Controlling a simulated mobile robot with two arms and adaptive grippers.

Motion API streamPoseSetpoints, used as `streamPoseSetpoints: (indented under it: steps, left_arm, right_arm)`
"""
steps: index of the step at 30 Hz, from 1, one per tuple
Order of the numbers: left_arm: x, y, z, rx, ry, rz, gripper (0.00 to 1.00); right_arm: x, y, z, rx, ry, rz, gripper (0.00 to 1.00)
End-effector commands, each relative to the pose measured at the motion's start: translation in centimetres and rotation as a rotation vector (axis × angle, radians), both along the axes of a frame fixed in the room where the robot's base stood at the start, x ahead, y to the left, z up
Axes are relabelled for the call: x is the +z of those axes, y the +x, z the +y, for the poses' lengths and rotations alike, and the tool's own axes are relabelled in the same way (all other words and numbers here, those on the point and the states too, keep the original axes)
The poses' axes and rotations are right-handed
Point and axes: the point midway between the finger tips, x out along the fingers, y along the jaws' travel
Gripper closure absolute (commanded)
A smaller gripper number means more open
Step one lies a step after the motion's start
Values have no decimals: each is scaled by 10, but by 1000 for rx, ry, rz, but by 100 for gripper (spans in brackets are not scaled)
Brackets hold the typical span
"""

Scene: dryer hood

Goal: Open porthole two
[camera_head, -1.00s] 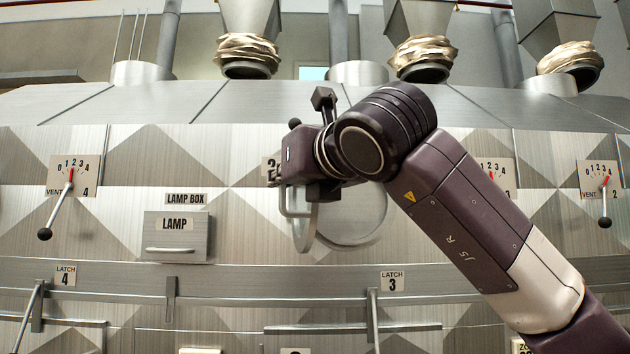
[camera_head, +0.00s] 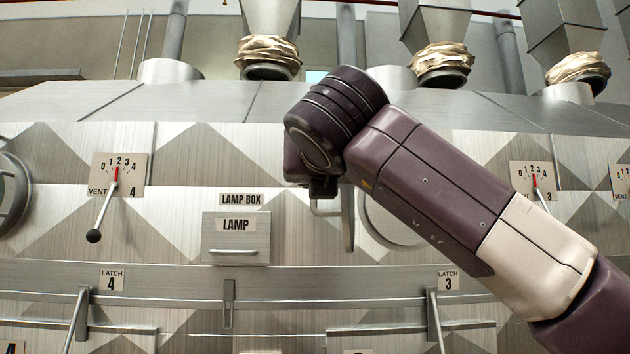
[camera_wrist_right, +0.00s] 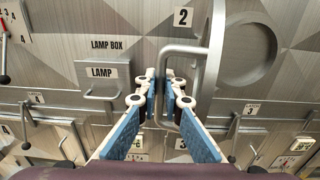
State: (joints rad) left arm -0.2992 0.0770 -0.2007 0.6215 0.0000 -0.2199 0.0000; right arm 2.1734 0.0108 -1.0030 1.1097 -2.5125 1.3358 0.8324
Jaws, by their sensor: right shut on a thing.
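Porthole two's door (camera_head: 348,218) stands swung out from the panel, seen nearly edge-on in the head view. Its round opening (camera_head: 392,222) is uncovered just to the right. My right gripper (camera_wrist_right: 160,82) is shut on the door's bent bar handle (camera_wrist_right: 182,50), which passes between the blue finger pads. In the head view my right wrist hides most of the gripper and the label. My left gripper is not in view.
The lamp box (camera_head: 236,238) sticks out left of the door. A vent 4 lever (camera_head: 104,205) hangs farther left, and latch levers (camera_head: 435,315) stand below. Another round porthole (camera_head: 12,195) shows at the left edge.

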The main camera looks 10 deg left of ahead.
Motion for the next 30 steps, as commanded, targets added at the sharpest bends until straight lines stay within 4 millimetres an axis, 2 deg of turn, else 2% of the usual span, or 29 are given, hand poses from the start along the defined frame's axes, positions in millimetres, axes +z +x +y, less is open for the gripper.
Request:
streamPoseSetpoints:
  steps: [8, 9, 13, 23, 26, 30]
  left_arm:
    - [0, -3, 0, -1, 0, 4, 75]
    - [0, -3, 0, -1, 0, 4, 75]
    - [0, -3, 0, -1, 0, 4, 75]
    - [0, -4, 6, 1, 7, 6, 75]
    - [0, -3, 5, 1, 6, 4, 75]
    - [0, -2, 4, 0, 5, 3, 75]
  right_arm:
    - [3, 0, -1, -1, 2, -6, 100]
    - [3, 0, -2, -1, 3, -7, 89]
    - [3, 0, -2, -2, 3, -5, 75]
    - [2, -2, -1, 0, 2, -3, 75]
    - [2, -11, -3, 0, 2, -4, 75]
    - [2, -35, -7, 1, 0, -6, 75]
